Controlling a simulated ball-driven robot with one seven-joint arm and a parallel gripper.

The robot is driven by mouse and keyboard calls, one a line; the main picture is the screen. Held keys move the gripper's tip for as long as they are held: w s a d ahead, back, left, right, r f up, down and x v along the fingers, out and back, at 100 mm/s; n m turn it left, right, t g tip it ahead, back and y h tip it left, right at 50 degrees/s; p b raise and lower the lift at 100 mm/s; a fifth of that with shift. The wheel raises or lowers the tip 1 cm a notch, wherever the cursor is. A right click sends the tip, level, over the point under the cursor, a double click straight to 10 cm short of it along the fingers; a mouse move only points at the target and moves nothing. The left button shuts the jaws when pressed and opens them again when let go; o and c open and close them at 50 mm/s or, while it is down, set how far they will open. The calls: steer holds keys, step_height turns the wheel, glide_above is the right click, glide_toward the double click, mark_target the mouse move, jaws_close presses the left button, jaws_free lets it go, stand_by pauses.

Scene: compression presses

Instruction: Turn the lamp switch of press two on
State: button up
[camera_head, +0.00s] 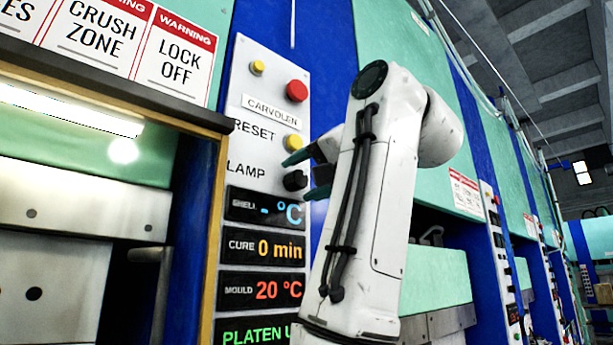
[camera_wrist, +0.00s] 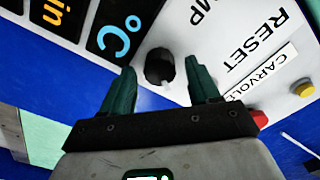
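The lamp switch is a round black knob (camera_head: 295,181) beside the word LAMP on a white control panel (camera_head: 242,85) labelled CARVOLEN. In the wrist view the knob (camera_wrist: 159,67) shows between my fingertips, with gaps on both sides. My gripper (camera_head: 300,176) is open, its dark green fingers above and below the knob in the head view. The open gripper (camera_wrist: 160,78) also shows in the wrist view. Whether the fingertips reach past the knob's face cannot be told. No press number is readable.
A yellow button (camera_head: 292,143) by RESET, a red button (camera_head: 297,91) and a small yellow one (camera_head: 258,67) sit above the knob. Digital displays (camera_head: 264,249) lie below. A bright light strip (camera_head: 70,108) shows in the press opening at left. More presses stand at right.

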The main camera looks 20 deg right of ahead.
steer(key=b+v, duration=0.4)
steer(key=v, duration=0.6)
steer(key=shift+s, duration=0.4)
steer(key=shift+d, duration=0.1)
